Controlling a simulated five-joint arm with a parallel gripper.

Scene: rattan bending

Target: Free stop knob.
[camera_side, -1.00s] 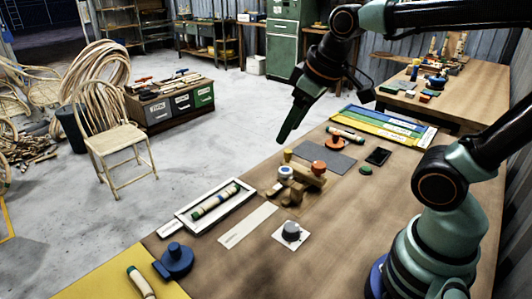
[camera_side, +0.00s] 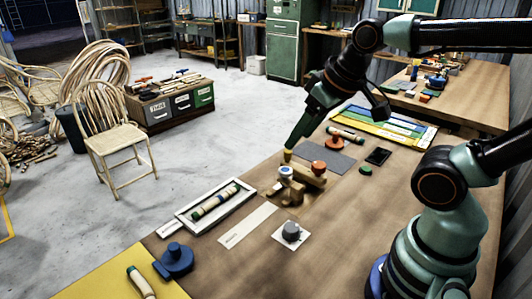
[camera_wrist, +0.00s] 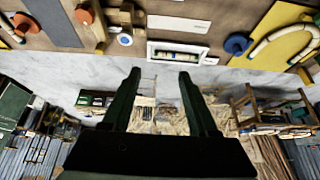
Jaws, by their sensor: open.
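A wooden jig (camera_side: 300,176) stands on the bench in the side view. A grey knob (camera_side: 291,231) sits on a white plate in front. I cannot tell which is the stop knob. My gripper (camera_side: 289,146) has its tips just above the yellow knob in that view; I cannot tell whether they touch. In the wrist view my gripper (camera_wrist: 158,74) is open, with nothing between its fingers. The white-and-blue knob (camera_wrist: 125,40) shows at upper left there.
A white tray (camera_side: 181,216) holds a banded rattan piece left of the jig. A blue knobbed piece (camera_side: 174,259) stands at the front left.

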